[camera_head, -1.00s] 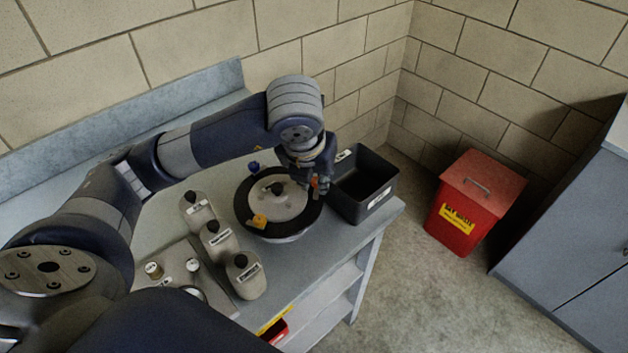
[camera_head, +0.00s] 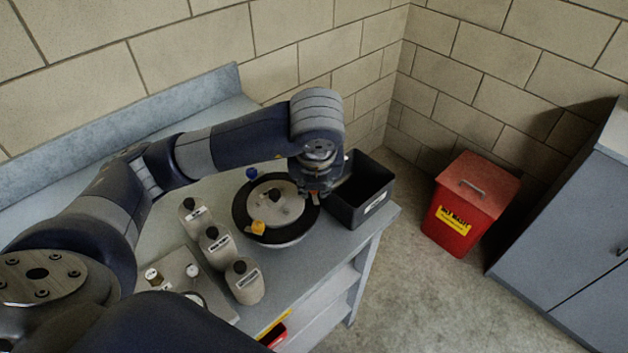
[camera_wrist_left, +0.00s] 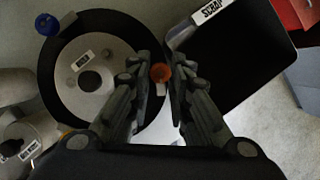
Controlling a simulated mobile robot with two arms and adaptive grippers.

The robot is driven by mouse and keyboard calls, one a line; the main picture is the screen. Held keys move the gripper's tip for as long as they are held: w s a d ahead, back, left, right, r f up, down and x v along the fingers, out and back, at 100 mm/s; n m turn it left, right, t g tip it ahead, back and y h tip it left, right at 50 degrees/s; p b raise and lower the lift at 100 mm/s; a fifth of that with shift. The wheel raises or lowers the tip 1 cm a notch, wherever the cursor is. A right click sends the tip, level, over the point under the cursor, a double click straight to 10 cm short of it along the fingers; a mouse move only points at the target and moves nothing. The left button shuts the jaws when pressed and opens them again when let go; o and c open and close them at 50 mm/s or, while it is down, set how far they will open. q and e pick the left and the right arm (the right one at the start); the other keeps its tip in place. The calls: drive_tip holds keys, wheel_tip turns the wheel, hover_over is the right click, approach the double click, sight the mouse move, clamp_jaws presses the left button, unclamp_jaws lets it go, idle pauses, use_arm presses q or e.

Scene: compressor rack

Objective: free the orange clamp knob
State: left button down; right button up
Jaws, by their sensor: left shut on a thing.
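A round pot with a black rim (camera_head: 242,218) and a pale grey lid (camera_head: 266,205) stands on the bench. The orange clamp knob (camera_wrist_left: 161,72) is on the rim's right side, between the fingertips of my left gripper (camera_wrist_left: 164,66) in the left wrist view. My left gripper (camera_head: 314,192) points down at the rim and is shut on the knob. In the head view the hand hides most of the knob. A blue knob (camera_head: 251,173) and a yellow knob (camera_head: 258,227) sit elsewhere on the rim. My right gripper is not in view.
A black open bin (camera_head: 347,209) stands close on the right of the pot. Several grey bottles (camera_head: 215,248) stand left of it. A red waste bin (camera_head: 462,220) is on the floor. Brick walls close off the back.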

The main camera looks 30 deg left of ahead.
use_arm(q)
drive_tip(key=shift+w+r, duration=0.1)
drive_tip(key=shift+r, duration=0.05)
drive_tip(key=c, duration=1.4)
unclamp_jaws()
drive_tip(key=shift+c, duration=0.2)
drive_tip(key=v, duration=1.2)
